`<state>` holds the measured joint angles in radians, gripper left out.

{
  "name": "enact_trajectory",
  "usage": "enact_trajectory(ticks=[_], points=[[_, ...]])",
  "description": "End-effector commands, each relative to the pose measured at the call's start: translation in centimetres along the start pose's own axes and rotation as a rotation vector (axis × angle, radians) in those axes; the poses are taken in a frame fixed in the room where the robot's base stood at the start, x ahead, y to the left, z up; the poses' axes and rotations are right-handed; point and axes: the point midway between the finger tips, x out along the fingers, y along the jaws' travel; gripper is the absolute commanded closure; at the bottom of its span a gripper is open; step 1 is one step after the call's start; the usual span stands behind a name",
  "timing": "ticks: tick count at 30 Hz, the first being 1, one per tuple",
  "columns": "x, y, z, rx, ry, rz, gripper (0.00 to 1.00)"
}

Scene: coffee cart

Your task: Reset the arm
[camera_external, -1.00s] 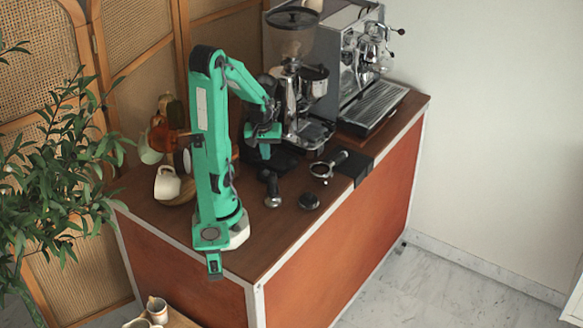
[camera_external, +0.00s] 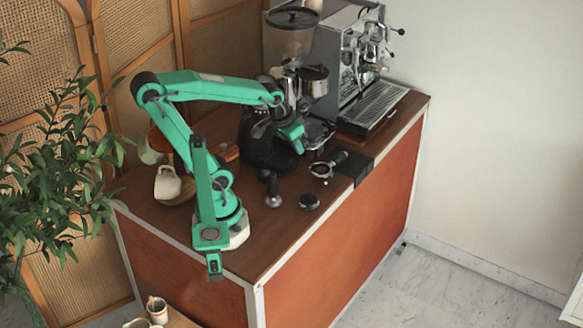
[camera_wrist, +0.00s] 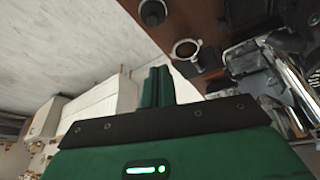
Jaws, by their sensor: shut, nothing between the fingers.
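My green arm stands on the near left corner of the cart top (camera_external: 262,240). Its elbow is raised to the left and its forearm reaches right toward the coffee grinder (camera_external: 293,40). My gripper (camera_external: 297,135) is in front of the grinder, above the cart top, and points down. In the wrist view my gripper (camera_wrist: 158,86) shows its green fingers side by side, shut with nothing between them. Whether it touches the grinder cannot be told.
The espresso machine (camera_external: 362,60) stands behind right. A portafilter (camera_external: 322,169), a tamper (camera_external: 272,190) and a round black tool (camera_external: 309,201) lie near the front edge. A white cup (camera_external: 167,183) stands at left, near the plant (camera_external: 60,175). The portafilter shows in the wrist view (camera_wrist: 186,50).

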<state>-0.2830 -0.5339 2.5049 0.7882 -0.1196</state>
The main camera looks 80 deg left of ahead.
Motion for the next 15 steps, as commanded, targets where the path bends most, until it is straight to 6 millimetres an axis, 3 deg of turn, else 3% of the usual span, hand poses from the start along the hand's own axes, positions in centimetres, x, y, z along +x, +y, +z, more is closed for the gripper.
enact_trajectory(ticks=[6,15], points=[[-3.4,4.0,1.2,0.232,0.064,0.077,1.0],[-5.4,6.0,2.4,0.374,0.102,0.126,1.0]])
